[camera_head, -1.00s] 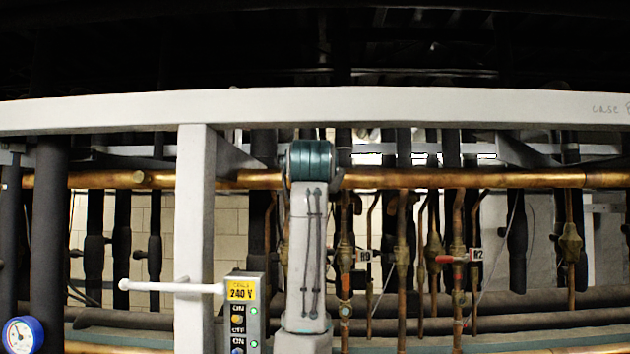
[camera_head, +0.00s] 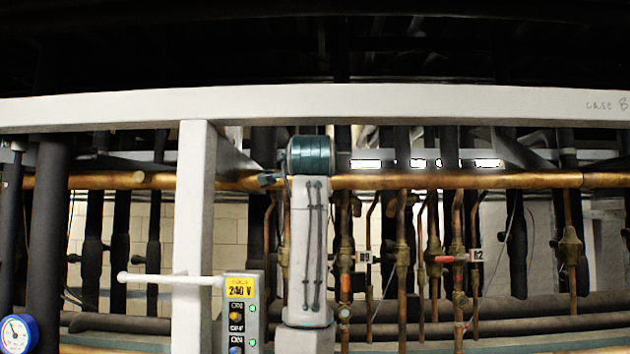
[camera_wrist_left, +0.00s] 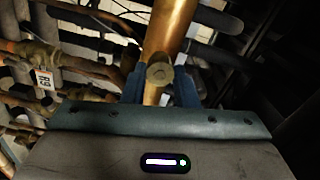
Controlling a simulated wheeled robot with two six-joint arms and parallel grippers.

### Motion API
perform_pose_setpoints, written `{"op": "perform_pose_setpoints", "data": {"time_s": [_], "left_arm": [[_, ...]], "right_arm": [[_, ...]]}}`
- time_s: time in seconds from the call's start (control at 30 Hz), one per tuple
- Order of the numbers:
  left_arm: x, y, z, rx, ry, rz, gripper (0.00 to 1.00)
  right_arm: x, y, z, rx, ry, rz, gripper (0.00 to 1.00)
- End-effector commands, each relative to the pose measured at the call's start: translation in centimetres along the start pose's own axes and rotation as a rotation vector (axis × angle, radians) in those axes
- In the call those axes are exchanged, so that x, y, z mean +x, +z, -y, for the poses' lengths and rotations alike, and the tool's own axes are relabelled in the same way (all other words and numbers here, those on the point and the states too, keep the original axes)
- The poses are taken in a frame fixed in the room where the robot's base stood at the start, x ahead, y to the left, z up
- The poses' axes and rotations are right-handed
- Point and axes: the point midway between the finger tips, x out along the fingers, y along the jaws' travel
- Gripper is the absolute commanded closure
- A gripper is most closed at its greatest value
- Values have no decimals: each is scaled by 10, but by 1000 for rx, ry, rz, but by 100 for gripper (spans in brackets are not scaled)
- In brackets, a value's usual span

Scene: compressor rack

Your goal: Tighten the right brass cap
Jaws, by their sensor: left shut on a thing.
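In the left wrist view a round brass cap (camera_wrist_left: 160,72) sits on the brass pipe (camera_wrist_left: 168,28). The two blue fingers of my left gripper (camera_wrist_left: 160,86) stand on either side of the cap and are shut on it. In the head view my left arm rises in the middle, and its teal wrist (camera_head: 311,155) is in front of the long brass pipe (camera_head: 430,181). That wrist hides the gripped cap there. Another brass cap (camera_head: 138,177) shows farther left on the pipe. My right gripper is in neither view.
A white beam (camera_head: 400,104) crosses above the pipe, and a white post (camera_head: 194,235) stands left of my arm. A 240 V switch box (camera_head: 240,310) and a gauge (camera_head: 17,334) are lower left. Thin copper lines with valves (camera_head: 457,250) are at the right.

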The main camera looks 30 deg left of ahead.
Motion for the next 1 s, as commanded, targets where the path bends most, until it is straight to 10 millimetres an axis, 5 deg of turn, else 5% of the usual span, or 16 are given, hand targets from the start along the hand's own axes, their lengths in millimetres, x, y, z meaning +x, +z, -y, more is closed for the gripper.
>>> {"op": "perform_pose_setpoints", "data": {"time_s": [1.0], "left_arm": [[1,1,-6,873,6,-2,97]], "right_arm": [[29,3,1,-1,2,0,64]]}}
